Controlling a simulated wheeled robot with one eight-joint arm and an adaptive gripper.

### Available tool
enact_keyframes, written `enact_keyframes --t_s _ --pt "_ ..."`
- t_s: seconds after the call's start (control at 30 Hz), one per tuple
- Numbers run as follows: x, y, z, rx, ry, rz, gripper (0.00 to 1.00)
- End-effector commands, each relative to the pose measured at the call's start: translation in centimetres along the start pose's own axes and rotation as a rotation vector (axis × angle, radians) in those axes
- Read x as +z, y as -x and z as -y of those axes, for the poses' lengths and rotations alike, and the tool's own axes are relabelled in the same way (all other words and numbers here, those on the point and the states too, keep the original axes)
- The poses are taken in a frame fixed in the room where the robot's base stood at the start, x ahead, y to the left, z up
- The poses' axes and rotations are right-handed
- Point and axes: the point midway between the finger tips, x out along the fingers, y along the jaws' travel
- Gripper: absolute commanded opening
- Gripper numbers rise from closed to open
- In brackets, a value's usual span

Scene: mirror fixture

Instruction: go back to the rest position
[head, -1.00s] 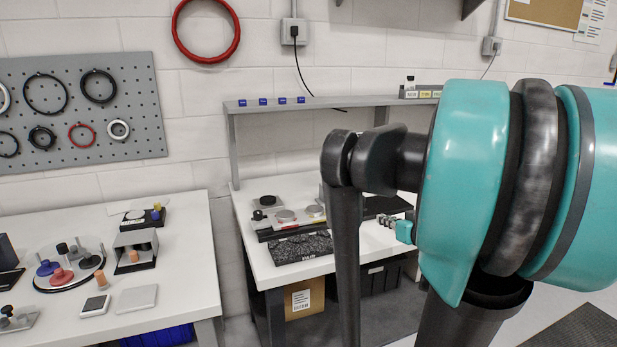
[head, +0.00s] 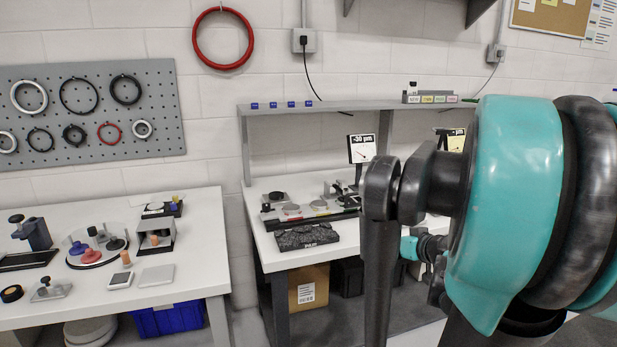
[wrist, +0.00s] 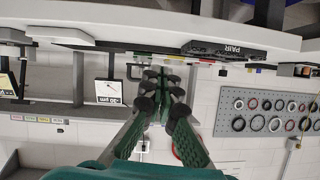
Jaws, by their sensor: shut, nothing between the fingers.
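My gripper (wrist: 161,88) shows in the wrist view, its green and black fingers close together at the tips with nothing between them. It points out over open space, with the wall and benches behind it and nothing touching it. The wrist picture is upside down. In the head view my large teal and dark arm links fill the right side and hide part of the right bench; the fingers cannot be made out clearly there.
The left bench (head: 205,262) holds a round tray (head: 82,262) and small fixtures. The right bench (head: 268,253) carries a black block (head: 307,237) and a dial sign (head: 362,149) under a grey shelf (head: 345,107). A ring pegboard (head: 168,125) hangs at left.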

Motion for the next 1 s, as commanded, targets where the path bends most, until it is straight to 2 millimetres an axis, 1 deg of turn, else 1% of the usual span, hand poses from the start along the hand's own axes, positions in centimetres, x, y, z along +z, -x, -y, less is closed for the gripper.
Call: enact_keyframes --t_s 0.17,0.37,0.47,0.53,0.6,0.7,0.8,0.9,1.0 --pt "3.0 -0.5 2.4 -0.032 -0.03 0.111 0.0" --pt "7.8 -0.3 5.4 -0.041 -0.077 0.292 0.0" --pt "11.2 0.3 6.9 -0.019 -0.103 0.417 0.0" --pt "13.8 1.2 7.6 0.021 -0.121 0.517 0.0" --pt "16.3 2.4 7.9 0.08 -0.137 0.607 0.0" --pt "18.7 3.9 7.7 0.173 -0.151 0.693 0.0" --pt "20.0 5.0 7.2 0.25 -0.159 0.738 0.0" --pt "20.6 5.6 6.8 0.296 -0.164 0.757 0.0" --pt "20.8 5.8 6.6 0.312 -0.167 0.763 0.0"
